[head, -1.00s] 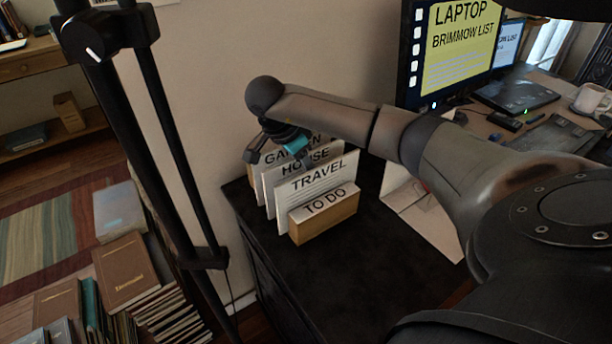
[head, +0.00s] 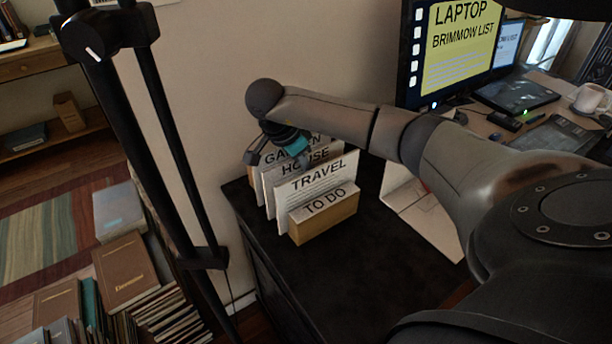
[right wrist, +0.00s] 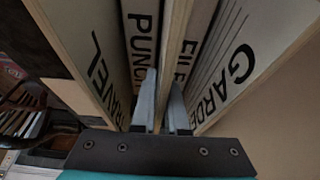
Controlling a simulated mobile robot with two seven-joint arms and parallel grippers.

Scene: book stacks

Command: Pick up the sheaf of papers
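Several labelled upright sheets stand in a wooden file holder (head: 325,220) on a black cabinet. The front cards read TO DO, TRAVEL (head: 322,176), HOUSE and GARDEN; I cannot tell which one is the sheaf of papers. My right gripper (right wrist: 161,78) reaches down among the rear sheets from above. In the right wrist view its two fingers lie on either side of a thin wooden divider (right wrist: 176,45), between faces lettered PUNCH (right wrist: 144,40) and FILE (right wrist: 184,60). Whether the fingers press on it is unclear. My left gripper is not in view.
The black cabinet top (head: 330,270) is bare in front of the holder. A white folded card (head: 415,205) stands to its right. A monitor (head: 450,50) and desk lie beyond. Books (head: 125,270) are stacked at lower left, and the wall is close behind the holder.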

